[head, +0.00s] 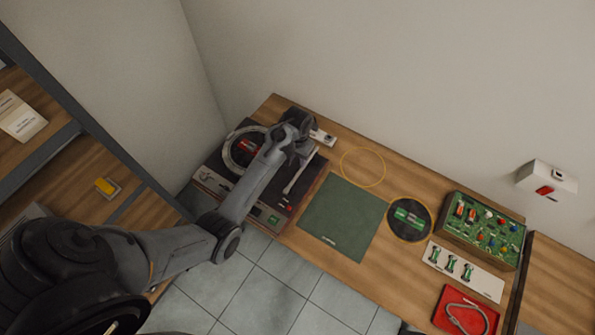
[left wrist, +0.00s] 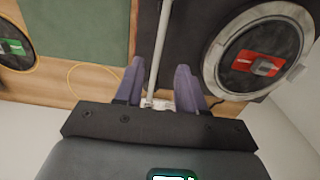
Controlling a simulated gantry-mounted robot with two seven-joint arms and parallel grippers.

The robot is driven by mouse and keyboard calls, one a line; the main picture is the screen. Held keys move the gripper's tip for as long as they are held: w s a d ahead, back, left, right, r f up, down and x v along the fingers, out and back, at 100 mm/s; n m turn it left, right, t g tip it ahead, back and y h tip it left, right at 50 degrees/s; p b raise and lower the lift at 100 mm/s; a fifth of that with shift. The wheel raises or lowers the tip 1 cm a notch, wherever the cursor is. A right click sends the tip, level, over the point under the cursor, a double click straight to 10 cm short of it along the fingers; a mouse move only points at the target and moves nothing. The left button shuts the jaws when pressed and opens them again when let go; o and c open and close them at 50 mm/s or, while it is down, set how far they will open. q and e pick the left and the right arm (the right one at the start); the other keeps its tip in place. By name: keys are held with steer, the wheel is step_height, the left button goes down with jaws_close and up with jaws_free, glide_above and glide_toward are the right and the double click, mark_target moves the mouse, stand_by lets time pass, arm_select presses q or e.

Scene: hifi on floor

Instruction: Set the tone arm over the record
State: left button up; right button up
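The turntable (head: 213,183) stands at the left end of the bench, partly hidden under my left arm. Its record (left wrist: 288,42) is dark with a red label and a pale ring around it; part of it also shows in the head view (head: 236,158). The pale, thin tone arm (left wrist: 160,45) lies beside the record, apart from it; its far part shows in the head view (head: 297,176). My left gripper (left wrist: 158,78) is open, with one finger on each side of the tone arm near its pivot end. Gaps show between fingers and rod. My right gripper is out of view.
A green mat (head: 343,217) lies right of the turntable, with a yellow ring (head: 362,167) behind it. Further right are a round dark pad (head: 398,232), a green circuit box (head: 485,232), a white tray (head: 478,280) and a red tray (head: 452,318). A wall closes the back.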

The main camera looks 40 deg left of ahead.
mark_target(297, 174)
arm_select(q)
step_height(297, 174, down, 10)
steer(key=shift+r, duration=0.1)
stand_by(0.4)
jaws_close()
stand_by(0.3)
